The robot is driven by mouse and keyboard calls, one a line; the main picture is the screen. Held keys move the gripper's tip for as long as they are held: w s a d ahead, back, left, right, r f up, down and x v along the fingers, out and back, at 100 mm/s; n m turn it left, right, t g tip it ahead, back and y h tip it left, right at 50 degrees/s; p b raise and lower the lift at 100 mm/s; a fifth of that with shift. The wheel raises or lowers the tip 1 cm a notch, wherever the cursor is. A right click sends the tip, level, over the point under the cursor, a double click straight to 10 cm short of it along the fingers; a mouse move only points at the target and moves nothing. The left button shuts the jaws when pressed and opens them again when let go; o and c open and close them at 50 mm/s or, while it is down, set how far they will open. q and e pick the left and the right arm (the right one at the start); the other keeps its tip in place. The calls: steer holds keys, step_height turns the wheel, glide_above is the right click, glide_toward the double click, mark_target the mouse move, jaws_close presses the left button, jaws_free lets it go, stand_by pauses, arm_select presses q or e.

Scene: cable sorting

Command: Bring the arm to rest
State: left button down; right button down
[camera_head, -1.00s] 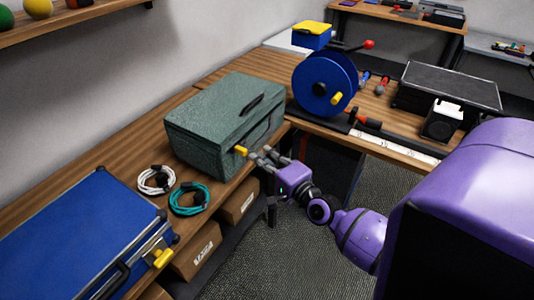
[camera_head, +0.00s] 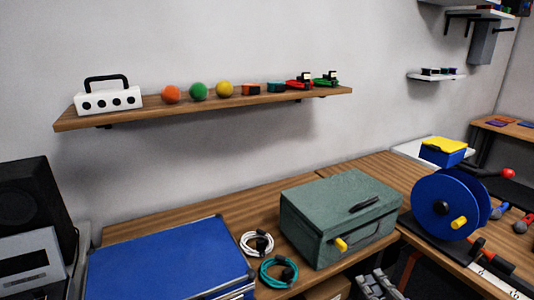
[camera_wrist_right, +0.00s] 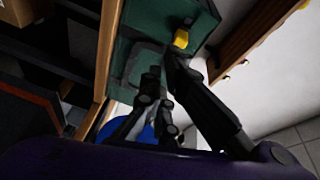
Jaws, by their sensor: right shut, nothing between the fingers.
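My right gripper (camera_head: 378,284) shows at the bottom edge of the head view, just in front of the green case (camera_head: 318,229) and to the right of its yellow latch (camera_head: 341,244). Only its grey fingers show there; the rest of the arm is cut off. In the right wrist view its dark fingers (camera_wrist_right: 163,75) are shut with nothing between them. The green case (camera_wrist_right: 128,50) and its yellow latch (camera_wrist_right: 181,38) lie beyond the fingertips. The fingers look apart from the latch. The case lid is closed. My left gripper is not in view.
On the bench lie a blue case (camera_head: 170,258), a white cable (camera_head: 257,243) and a teal cable (camera_head: 278,271). A blue reel (camera_head: 445,205) stands right of the green case. A wall shelf (camera_head: 215,102) holds several small things. A black speaker (camera_head: 30,208) is at left.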

steer(key=s+a+f+n+g+p, duration=0.1)
steer(key=s+a+f+n+g, duration=0.3)
steer(key=s+a+f+n, duration=0.55)
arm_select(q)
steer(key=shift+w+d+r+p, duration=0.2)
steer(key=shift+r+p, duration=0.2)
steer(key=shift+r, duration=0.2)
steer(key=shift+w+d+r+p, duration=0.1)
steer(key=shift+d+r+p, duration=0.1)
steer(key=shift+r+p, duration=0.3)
arm_select(e)
steer(key=s+a+f+n+g, duration=0.1)
steer(key=s+f, duration=0.2)
steer(key=s, duration=0.5)
steer(key=s+a+f+n+g+h, duration=0.1)
steer(key=s+f+n+g, duration=0.1)
steer(key=s, duration=0.6)
steer(key=s+f+n+g, duration=0.2)
steer(key=s+f, duration=0.3)
steer(key=s, duration=0.3)
steer(key=shift+s+a, duration=0.3)
steer(key=shift+a, duration=0.1)
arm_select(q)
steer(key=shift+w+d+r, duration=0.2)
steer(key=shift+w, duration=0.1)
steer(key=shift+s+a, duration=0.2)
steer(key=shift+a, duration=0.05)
